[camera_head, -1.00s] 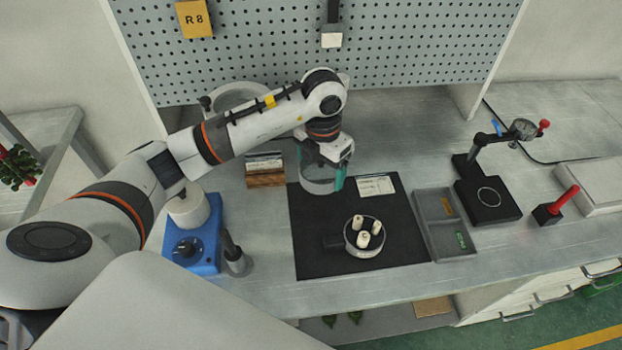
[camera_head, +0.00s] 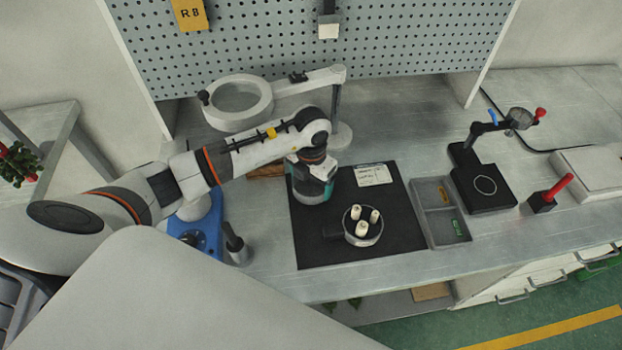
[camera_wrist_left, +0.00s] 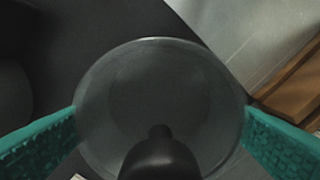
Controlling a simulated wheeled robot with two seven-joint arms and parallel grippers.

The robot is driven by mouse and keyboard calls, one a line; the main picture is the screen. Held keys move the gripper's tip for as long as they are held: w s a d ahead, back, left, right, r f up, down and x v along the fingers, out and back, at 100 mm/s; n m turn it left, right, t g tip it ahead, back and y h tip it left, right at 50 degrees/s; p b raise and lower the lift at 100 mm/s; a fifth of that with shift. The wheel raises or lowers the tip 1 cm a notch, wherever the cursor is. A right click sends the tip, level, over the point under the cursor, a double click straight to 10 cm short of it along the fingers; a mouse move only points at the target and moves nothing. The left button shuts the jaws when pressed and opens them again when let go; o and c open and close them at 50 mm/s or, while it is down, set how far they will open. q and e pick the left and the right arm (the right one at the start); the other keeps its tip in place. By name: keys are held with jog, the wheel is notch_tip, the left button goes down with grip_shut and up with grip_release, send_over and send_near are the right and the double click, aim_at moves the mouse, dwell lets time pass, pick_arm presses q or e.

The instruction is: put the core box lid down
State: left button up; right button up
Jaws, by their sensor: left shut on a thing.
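The core box lid (camera_wrist_left: 160,80) is a round grey disc with a dark knob, seen from above in the left wrist view. My left gripper (camera_head: 311,188) is shut on the lid, with a teal finger on each side of its rim. In the head view the lid (camera_head: 312,197) is partly hidden under the gripper, over the upper left part of the black mat (camera_head: 315,245). I cannot tell whether it touches the mat. The round core box (camera_head: 351,238) stands lower right of it, with white pieces inside. My right gripper is not in view.
A white label card (camera_head: 373,175) lies at the mat's top edge. A grey divided tray (camera_head: 441,238) is right of the mat. A wooden block (camera_head: 265,170), a blue device (camera_head: 205,240) and a magnifier lamp (camera_head: 240,90) stand around my left arm. The mat's lower left is clear.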

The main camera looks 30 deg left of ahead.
pick_arm(q)
jog(key=shift+f, duration=0.1)
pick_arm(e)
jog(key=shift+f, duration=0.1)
pick_arm(q)
jog(key=o, duration=0.6)
jog(key=shift+o, duration=1.3)
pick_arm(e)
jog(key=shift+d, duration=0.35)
pick_arm(q)
jog(key=shift+r, duration=0.35)
notch_tip(320, 180, up, 12)
jog(key=shift+f+b, duration=0.2)
jog(key=shift+b, duration=0.85)
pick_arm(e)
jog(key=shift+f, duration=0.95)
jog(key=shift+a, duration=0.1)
